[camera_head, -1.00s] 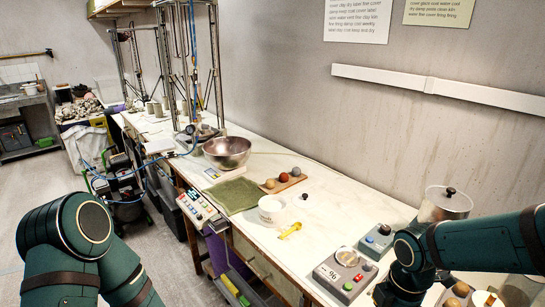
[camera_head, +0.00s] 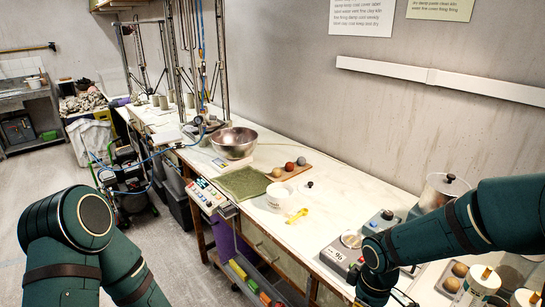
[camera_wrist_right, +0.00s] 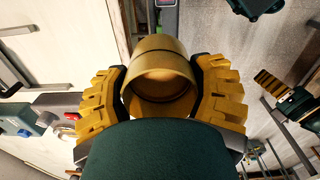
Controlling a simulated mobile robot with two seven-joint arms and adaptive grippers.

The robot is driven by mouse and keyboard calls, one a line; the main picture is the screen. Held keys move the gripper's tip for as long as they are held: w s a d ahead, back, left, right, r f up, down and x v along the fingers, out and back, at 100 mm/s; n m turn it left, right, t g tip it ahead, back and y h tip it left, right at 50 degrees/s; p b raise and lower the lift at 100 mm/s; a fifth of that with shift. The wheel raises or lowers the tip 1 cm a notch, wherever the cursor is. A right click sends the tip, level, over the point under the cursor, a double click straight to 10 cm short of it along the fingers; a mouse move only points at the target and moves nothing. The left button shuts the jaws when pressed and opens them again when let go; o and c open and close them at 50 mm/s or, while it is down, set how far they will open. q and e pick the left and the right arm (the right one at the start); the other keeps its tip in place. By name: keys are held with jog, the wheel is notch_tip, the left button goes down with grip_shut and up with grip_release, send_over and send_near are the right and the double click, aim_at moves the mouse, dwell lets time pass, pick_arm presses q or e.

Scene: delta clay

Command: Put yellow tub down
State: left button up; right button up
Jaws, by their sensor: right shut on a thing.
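The yellow tub (camera_wrist_right: 160,52) shows in the right wrist view, with its round open end or hollow towards the camera. My right gripper (camera_wrist_right: 161,80) is shut on it, with one yellow ridged finger on each side. The tub appears held off the surfaces, near the table edge, with tabletop at its left and floor at its right in that view. In the head view my right arm comes in from the right and its hand and the tub are out of sight below the frame. My left arm shows at lower left, but its gripper is out of view.
The white worktop (camera_head: 345,205) holds a metal bowl (camera_head: 234,142), green cloth (camera_head: 243,182), white tub (camera_head: 278,196), yellow tool (camera_head: 297,215), board with balls (camera_head: 289,172) and grey control box (camera_head: 343,254). Bare worktop lies right of the white tub.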

jog(key=f+m, duration=0.1)
jog(key=m, duration=0.1)
jog(key=a+f+m, duration=0.1)
jog(key=m, duration=0.1)
jog(key=w+a+f+m, duration=0.1)
jog(key=m, duration=0.1)
jog(key=shift+w+f, duration=0.1)
jog(key=shift+f, duration=0.3)
jog(key=shift+w+a+f+m, duration=0.2)
jog(key=shift+f+m, duration=0.25)
jog(key=shift+m, duration=0.4)
jog(key=shift+w+a+f+m, duration=0.1)
jog(key=shift+a+f+m, duration=0.25)
jog(key=shift+m, duration=0.5)
jog(key=shift+d+f, duration=0.1)
